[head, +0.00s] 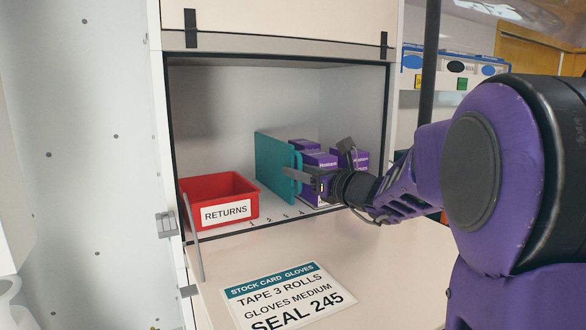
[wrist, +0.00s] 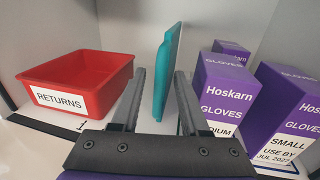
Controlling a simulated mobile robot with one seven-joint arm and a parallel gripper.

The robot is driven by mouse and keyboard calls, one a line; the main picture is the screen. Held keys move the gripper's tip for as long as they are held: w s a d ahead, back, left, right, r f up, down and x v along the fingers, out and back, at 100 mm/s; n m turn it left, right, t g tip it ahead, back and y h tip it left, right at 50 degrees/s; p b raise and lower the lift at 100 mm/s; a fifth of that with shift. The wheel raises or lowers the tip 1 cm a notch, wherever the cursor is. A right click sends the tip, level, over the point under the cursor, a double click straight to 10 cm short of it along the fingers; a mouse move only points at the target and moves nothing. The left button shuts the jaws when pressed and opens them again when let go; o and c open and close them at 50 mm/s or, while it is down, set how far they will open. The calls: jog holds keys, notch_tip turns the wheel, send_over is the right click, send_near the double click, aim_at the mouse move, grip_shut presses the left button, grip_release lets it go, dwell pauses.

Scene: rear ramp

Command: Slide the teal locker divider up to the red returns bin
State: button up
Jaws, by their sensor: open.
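The teal divider (head: 272,165) stands upright on the locker floor, with a gap of bare floor between it and the red returns bin (head: 218,186) to its left. The bin also shows in the wrist view (wrist: 100,70), upright and open at the top with a white RETURNS label. My gripper (head: 287,174) is at the divider's near edge. In the wrist view my gripper (wrist: 160,84) is open, and the near edge of the divider (wrist: 170,62) appears between its two fingers. I cannot tell whether either finger touches it.
Purple glove boxes (wrist: 217,95) stand close to the right of the divider. The locker's near floor edge (head: 265,222) carries number marks. A stock card (head: 290,297) lies on the surface in front. A grey upright handle (head: 193,237) stands near the locker's left front.

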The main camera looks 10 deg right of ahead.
jog(key=shift+w+a, duration=0.1)
jog(key=shift+w, duration=0.05)
jog(key=shift+c, duration=0.3)
grip_shut()
dwell(1.1)
